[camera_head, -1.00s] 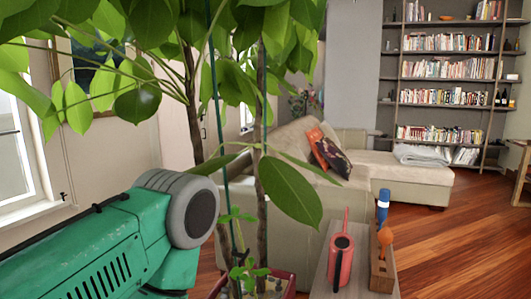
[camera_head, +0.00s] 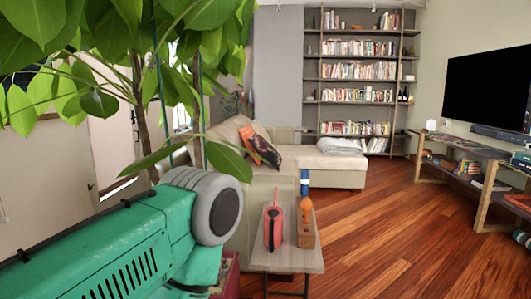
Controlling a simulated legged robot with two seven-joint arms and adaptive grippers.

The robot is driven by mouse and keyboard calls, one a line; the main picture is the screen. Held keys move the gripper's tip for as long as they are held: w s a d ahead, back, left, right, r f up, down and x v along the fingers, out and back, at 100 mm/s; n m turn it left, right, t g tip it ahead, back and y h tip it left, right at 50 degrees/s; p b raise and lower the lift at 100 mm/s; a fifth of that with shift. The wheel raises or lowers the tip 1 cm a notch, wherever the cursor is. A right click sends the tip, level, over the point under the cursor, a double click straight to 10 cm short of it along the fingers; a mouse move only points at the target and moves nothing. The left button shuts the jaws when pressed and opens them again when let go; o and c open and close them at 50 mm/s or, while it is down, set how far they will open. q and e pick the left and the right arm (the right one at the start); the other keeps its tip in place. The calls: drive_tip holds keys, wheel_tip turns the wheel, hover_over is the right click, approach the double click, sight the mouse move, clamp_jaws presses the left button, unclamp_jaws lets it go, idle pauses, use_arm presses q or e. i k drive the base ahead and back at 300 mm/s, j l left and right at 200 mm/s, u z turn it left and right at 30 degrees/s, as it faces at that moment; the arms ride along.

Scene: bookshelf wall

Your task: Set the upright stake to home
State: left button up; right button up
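A thin, dark green upright stake (camera_head: 163,105) stands among the stems of a leafy potted plant (camera_head: 150,75) at the left. Its top goes up into the leaves, and its lower part is hidden behind my green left arm. A second thin green line shows by the stem to its right; I cannot tell if it is a stake too. A bit of the dark red pot (camera_head: 232,275) shows beside my arm. My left arm crosses the lower left, with its grey round joint in front of the plant. Neither gripper is in view.
A small side table (camera_head: 285,258) holds a red watering can (camera_head: 273,228) and a wooden block (camera_head: 306,232) with an orange-topped tool. A blue and white item stands behind. A beige sofa (camera_head: 335,170), bookshelf (camera_head: 360,70) and TV console (camera_head: 465,150) lie beyond.

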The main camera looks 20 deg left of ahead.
sight(200, 61)
drive_tip(key=i+l+z, duration=0.2)
drive_tip(key=i+z, duration=0.2)
drive_tip(key=i+l+z, duration=0.1)
drive_tip(key=i+z, duration=0.7)
drive_tip(key=i+j+u, duration=0.1)
drive_tip(key=i+u, duration=0.2)
drive_tip(key=i, duration=0.25)
drive_tip(key=i+u, duration=0.3)
drive_tip(key=i, duration=0.3)
drive_tip(key=i+j+u, duration=0.15)
drive_tip(key=i+u, duration=1.2)
drive_tip(key=i, duration=0.5)
drive_tip(key=i+u, duration=0.1)
drive_tip(key=i, duration=0.5)
drive_tip(key=i+l+u, duration=0.15)
drive_tip(key=i, duration=0.5)
drive_tip(key=i+u, duration=0.15)
drive_tip(key=u, duration=0.3)
drive_tip(key=i+u, duration=0.1)
drive_tip(key=u, duration=0.3)
drive_tip(key=i+l+u, duration=0.1)
drive_tip(key=u, duration=0.35)
drive_tip(key=i+l+u, duration=0.1)
drive_tip(key=u, duration=0.35)
drive_tip(key=l, duration=0.1)
